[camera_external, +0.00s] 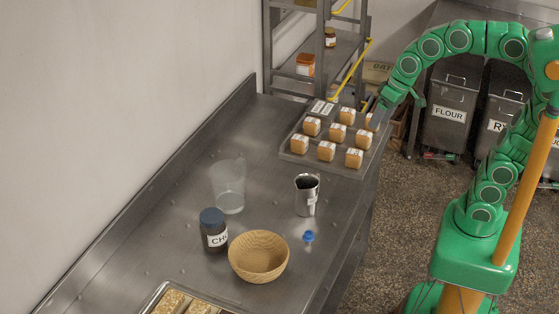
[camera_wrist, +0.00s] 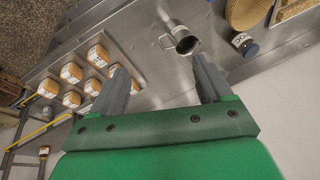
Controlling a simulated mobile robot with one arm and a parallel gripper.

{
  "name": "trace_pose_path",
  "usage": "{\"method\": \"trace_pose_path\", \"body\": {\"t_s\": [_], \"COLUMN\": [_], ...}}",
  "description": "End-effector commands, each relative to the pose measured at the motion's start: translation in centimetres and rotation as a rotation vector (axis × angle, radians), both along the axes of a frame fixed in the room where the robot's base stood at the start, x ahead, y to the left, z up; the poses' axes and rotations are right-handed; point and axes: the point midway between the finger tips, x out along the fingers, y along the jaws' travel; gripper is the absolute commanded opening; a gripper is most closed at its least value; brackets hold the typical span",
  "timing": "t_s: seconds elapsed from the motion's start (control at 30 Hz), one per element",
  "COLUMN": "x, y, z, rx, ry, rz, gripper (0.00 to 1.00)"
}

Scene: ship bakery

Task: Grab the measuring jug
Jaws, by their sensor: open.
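A steel jug (camera_external: 307,195) with a handle stands upright on the steel counter, right of a clear, see-through vessel (camera_external: 229,187). Either could be the measuring jug; I cannot read markings on them. The steel jug also shows in the wrist view (camera_wrist: 184,41), beyond the fingertips and between their lines, with its open mouth and handle visible. My gripper (camera_wrist: 160,68) is open and empty, with its two grey fingers apart. In the external view my gripper (camera_external: 373,107) is over the far right edge of the counter, by the tray of loaves, well away from both vessels.
A tray (camera_external: 321,166) of several small labelled loaves lies near my gripper. A wooden bowl (camera_external: 258,257), blue-lidded jar (camera_external: 213,230) and small blue object (camera_external: 308,237) stand nearer the camera. A shelf rack (camera_external: 337,55) rises behind. Counter between tray and steel jug is clear.

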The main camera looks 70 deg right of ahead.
Motion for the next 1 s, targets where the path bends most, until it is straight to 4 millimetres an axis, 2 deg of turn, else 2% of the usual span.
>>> {"method": "trace_pose_path", "body": {"t_s": [0.03, 0.1, 0.2, 0.3, 0.5, 0.63, 0.77, 0.87, 1.0], "x": [2.2, 4.9, 8.0, 10.3, 13.8, 15.6, 17.3, 18.7, 21.2], "y": [0.9, 2.0, 3.5, 4.7, 6.6, 7.0, 7.0, 7.0, 7.0], "z": [2.0, 4.6, 8.3, 11.4, 16.2, 16.4, 15.2, 14.1, 11.5], "rx": [0.029, 0.077, 0.138, 0.194, 0.285, 0.286, 0.259, 0.232, 0.184], "ry": [-0.05, -0.115, -0.198, -0.262, -0.355, -0.366, -0.355, -0.345, -0.316], "rz": [-0.022, -0.057, -0.096, -0.126, -0.17, -0.178, -0.178, -0.174, -0.166], "gripper": [0.78, 0.78, 0.78, 0.78, 0.78, 0.78, 0.78, 0.78, 0.78]}}
